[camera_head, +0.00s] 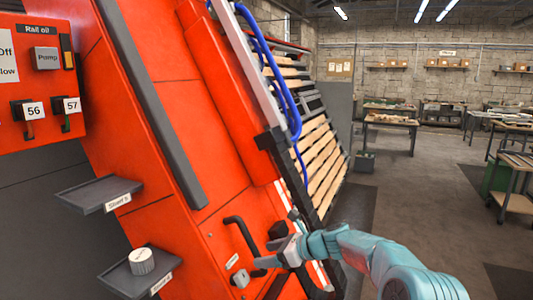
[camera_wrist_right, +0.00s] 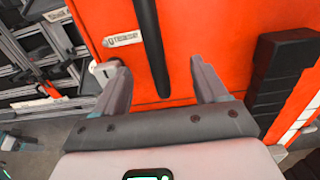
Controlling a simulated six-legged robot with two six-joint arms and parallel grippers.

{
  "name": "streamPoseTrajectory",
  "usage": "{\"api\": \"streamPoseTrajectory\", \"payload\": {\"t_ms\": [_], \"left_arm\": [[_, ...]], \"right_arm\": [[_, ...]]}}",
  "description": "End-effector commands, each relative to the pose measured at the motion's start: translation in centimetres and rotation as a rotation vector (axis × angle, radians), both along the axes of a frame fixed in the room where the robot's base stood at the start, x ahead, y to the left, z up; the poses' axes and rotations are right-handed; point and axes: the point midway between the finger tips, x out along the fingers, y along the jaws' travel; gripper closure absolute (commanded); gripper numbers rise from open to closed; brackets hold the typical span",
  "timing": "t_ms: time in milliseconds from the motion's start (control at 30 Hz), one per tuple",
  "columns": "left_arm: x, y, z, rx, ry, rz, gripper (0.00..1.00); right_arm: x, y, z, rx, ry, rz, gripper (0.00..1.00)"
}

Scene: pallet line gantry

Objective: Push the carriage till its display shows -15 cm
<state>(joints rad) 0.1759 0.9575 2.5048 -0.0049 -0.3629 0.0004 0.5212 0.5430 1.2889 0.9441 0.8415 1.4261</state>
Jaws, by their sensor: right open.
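The large orange machine body (camera_head: 200,130), which seems to be or to bear the carriage, fills the left and middle of the head view. A black bar handle (camera_head: 243,236) sits on its lower front. My right gripper (camera_head: 268,252) is at this handle, reaching in from the lower right. In the right wrist view the black bar (camera_wrist_right: 150,45) runs between the open fingers (camera_wrist_right: 165,85), with orange panel behind it. Contact cannot be told. A white label (camera_wrist_right: 122,39) is left of the bar. No readable carriage display shows. My left gripper is out of view.
Two grey shelves, one (camera_head: 98,194) above the other (camera_head: 125,280), jut out at the left; the lower holds a white knob-like cylinder (camera_head: 141,261). Blue hoses (camera_head: 290,105) and wooden slats (camera_head: 318,160) lie beyond. Open floor (camera_head: 430,190) and workbenches (camera_head: 390,122) are at the right.

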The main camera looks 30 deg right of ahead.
Motion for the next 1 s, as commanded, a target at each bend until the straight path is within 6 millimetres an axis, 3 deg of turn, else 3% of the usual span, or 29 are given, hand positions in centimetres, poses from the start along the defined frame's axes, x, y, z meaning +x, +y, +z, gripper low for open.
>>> {"api": "streamPoseTrajectory", "payload": {"t_ms": [533, 1000], "left_arm": [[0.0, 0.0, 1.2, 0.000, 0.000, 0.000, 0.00], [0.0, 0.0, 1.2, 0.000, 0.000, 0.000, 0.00]], "right_arm": [[-4.5, -2.7, 2.8, 0.002, 0.001, -0.001, 0.28], [-5.0, -2.9, 3.0, 0.000, 0.000, 0.000, 0.28]]}}
